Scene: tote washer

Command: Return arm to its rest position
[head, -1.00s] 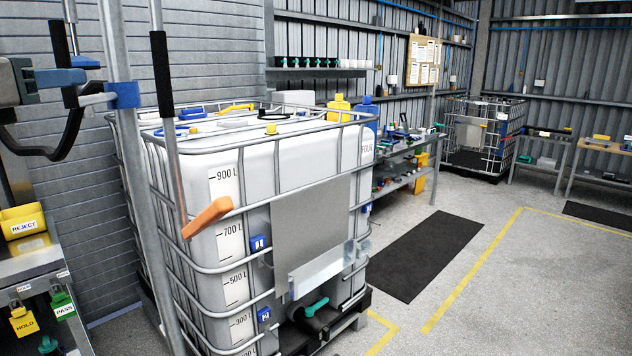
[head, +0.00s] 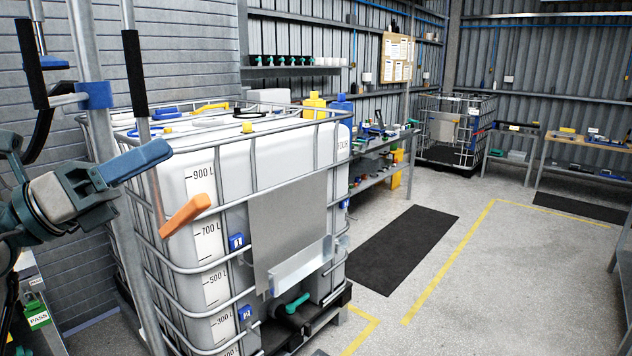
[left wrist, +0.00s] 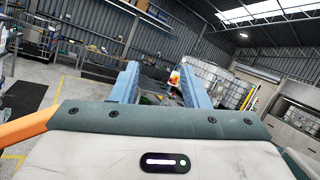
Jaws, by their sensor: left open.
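My left gripper (head: 130,168), with blue fingers, is at the left in the head view, in front of the upright metal pole and the grey wall. It is empty. In the left wrist view my left gripper (left wrist: 160,82) has its two fingers apart, pointing into the hall. An orange part also shows close at the left of the wrist view (left wrist: 24,130). My right gripper is not in view.
A caged white tank (head: 290,165) with litre marks stands right of the gripper. A metal pole (head: 108,140) with a blue clamp (head: 94,95) stands close by. A dark mat (head: 403,248) lies on open floor at the right.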

